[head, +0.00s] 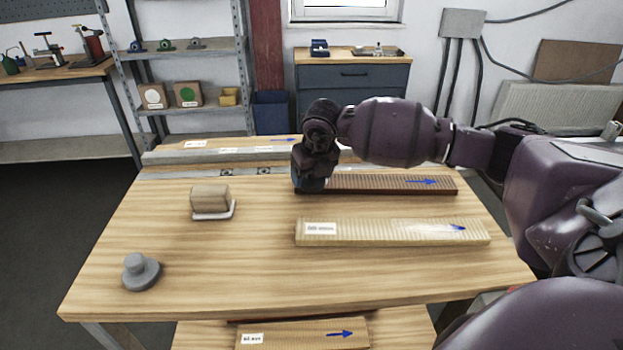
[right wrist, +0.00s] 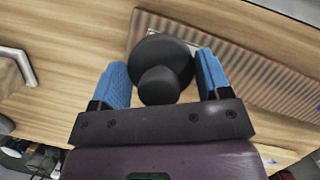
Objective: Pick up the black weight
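The black weight (right wrist: 162,62) shows in the right wrist view as a round dark disc with a knob on top. My right gripper (right wrist: 163,72) is open, with one blue finger on each side of the weight and gaps beside the knob. In the head view my right gripper (head: 310,184) points down at the left end of the dark strip (head: 390,184) and hides the weight. My left gripper is not in view.
A pale ribbed strip (head: 390,232) lies nearer than the dark one. Grey rails (head: 220,156) run along the back. The table's front middle is clear.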

